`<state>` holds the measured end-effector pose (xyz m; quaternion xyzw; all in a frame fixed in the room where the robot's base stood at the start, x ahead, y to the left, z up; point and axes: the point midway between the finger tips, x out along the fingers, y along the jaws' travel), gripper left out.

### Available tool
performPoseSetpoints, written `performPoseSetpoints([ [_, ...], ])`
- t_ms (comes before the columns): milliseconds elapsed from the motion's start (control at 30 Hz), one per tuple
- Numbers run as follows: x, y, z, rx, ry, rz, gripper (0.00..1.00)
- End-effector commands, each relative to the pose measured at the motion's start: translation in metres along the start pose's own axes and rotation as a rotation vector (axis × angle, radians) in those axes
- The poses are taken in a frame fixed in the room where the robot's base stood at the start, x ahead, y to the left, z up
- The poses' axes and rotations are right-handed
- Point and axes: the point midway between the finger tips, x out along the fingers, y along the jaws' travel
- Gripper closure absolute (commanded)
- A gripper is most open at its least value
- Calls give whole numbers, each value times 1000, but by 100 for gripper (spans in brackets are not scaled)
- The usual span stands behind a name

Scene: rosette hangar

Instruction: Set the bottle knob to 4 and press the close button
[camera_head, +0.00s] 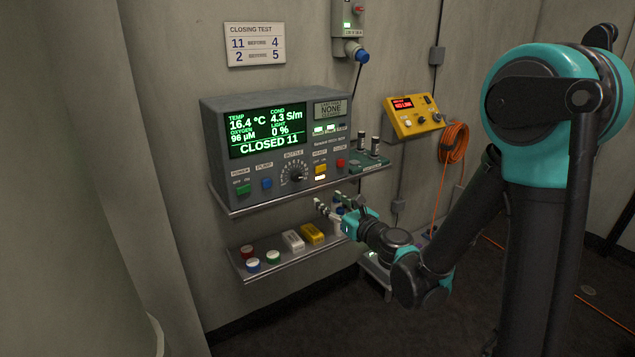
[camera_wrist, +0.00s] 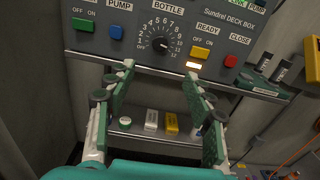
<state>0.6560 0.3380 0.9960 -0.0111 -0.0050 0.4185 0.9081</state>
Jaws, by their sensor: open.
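The bottle knob (camera_head: 297,175) is a black dial on the grey deck box (camera_head: 213,165). In the wrist view the knob (camera_wrist: 161,44) has OFF at left and numbers round to 12 at lower right; its mark seems to point toward the lower right. The red close button (camera_head: 340,163) is right of the yellow ready switch (camera_head: 320,169); it also shows in the wrist view (camera_wrist: 231,61). The screen (camera_head: 268,132) reads CLOSED 11. My gripper (camera_wrist: 160,72) is open and empty, its fingertips below the knob in the wrist view, apart from it.
A lit lamp glows under the ready switch. The box's shelf edge (camera_head: 300,193) juts out below the panel. A lower shelf (camera_head: 290,258) holds coloured caps and blocks. A wall sign (camera_head: 255,44) reads 11 before 4, 2 before 5. A yellow box (camera_head: 414,116) hangs at right.

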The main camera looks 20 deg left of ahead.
Motion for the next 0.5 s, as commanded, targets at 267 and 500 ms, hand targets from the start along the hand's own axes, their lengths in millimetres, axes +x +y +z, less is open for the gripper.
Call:
performPoseSetpoints([
  [267,36,1,0,6,-1,1,47],
  [500,83,1,0,4,-1,2,47],
])
